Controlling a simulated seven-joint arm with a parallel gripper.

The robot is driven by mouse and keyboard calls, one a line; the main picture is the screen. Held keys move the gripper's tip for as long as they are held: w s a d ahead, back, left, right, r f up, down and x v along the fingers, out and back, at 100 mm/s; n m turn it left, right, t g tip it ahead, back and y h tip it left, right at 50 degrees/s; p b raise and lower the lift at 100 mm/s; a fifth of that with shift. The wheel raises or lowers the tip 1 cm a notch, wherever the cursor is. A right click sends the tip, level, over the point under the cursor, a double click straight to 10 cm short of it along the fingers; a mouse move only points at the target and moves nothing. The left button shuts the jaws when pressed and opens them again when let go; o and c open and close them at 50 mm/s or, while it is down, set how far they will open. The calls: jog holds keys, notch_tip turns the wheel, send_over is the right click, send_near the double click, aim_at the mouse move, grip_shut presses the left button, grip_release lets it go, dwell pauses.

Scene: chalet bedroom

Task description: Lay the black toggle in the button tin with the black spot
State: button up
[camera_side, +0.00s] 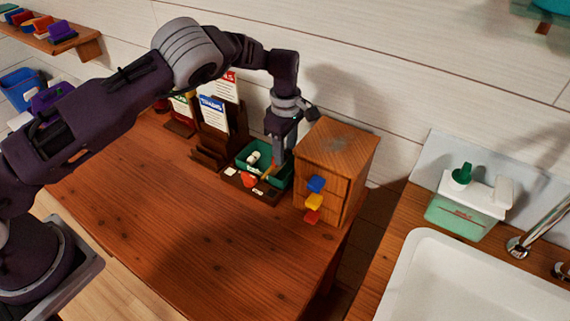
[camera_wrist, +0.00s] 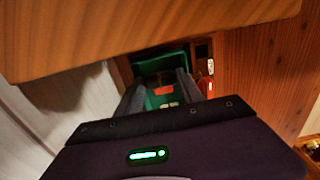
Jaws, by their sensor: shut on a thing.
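My gripper (camera_side: 278,157) points down over the right part of a green open tray (camera_side: 243,158), just left of the small wooden cabinet. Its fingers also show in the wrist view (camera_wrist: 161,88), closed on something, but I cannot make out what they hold. A white object (camera_side: 253,158) lies in the green tray. A low dark holder (camera_side: 233,181) with pale cards and a red item (camera_side: 249,181) is at the tray's front. In the wrist view an orange-red patch (camera_wrist: 163,90) shows between the fingers. I cannot clearly identify the black toggle or the tin with the black spot.
The wooden cabinet (camera_side: 335,150) with blue, yellow and red knobs stands close right of my gripper. Dark stands with cards (camera_side: 213,135) are to the left. The front of the wooden table (camera_side: 190,220) is clear. A white sink (camera_side: 470,280) is at right.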

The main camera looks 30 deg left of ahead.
send_over(285, 176)
notch_tip(285, 176, down, 4)
jog(key=shift+f, duration=0.1)
jog(key=shift+f, duration=0.25)
